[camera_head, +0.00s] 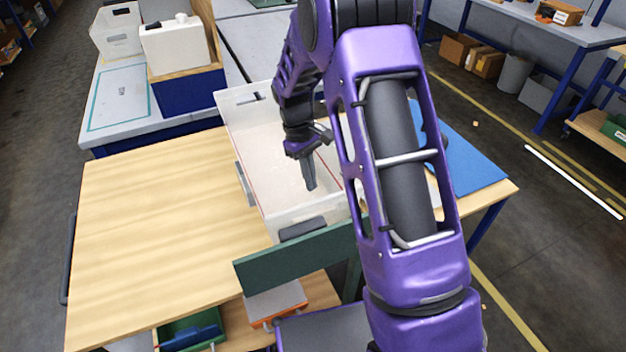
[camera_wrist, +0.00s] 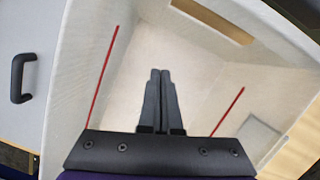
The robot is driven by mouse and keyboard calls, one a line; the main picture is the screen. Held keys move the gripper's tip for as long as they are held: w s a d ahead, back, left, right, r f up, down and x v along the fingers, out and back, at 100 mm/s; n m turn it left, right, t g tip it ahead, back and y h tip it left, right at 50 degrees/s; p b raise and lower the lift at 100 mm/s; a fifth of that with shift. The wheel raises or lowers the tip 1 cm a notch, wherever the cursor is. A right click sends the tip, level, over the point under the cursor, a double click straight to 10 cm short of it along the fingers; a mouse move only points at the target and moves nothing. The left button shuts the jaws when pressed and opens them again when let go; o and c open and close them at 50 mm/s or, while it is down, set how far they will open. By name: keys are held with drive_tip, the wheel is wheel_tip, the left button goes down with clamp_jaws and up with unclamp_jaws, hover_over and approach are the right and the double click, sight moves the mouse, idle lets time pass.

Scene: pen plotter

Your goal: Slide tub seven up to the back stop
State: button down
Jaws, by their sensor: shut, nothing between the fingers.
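A large whitish open tub (camera_head: 262,112) stands on the wooden tabletop, partly hidden behind my arm. I see no number on it. My gripper (camera_head: 310,187) points down into the tub, its fingers together and empty. In the wrist view, my gripper (camera_wrist: 160,73) is over the tub's interior; the tub wall (camera_wrist: 208,45) has red lines and a handle slot. I cannot tell whether the fingertips touch the tub. A dark green upright board (camera_head: 300,256) stands at the tub's near end; I cannot tell whether it is the back stop.
The wooden tabletop (camera_head: 150,220) is clear to the left. A blue mat (camera_head: 465,160) lies to the right. A green tray (camera_head: 190,332) is below the front edge.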

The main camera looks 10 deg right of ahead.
sight(333, 218)
drive_tip(key=x, duration=0.7)
drive_tip(key=shift+s+d+f, duration=0.1)
drive_tip(key=shift+s+d, duration=0.35)
drive_tip(key=shift+s, duration=0.25)
drive_tip(key=shift+s+d, duration=0.3)
drive_tip(key=shift+s, duration=0.2)
drive_tip(key=shift+s+d, duration=0.3)
drive_tip(key=shift+s, duration=0.2)
drive_tip(key=shift+s+d, duration=0.55)
drive_tip(key=shift+s, duration=0.3)
drive_tip(key=shift+w, duration=0.1)
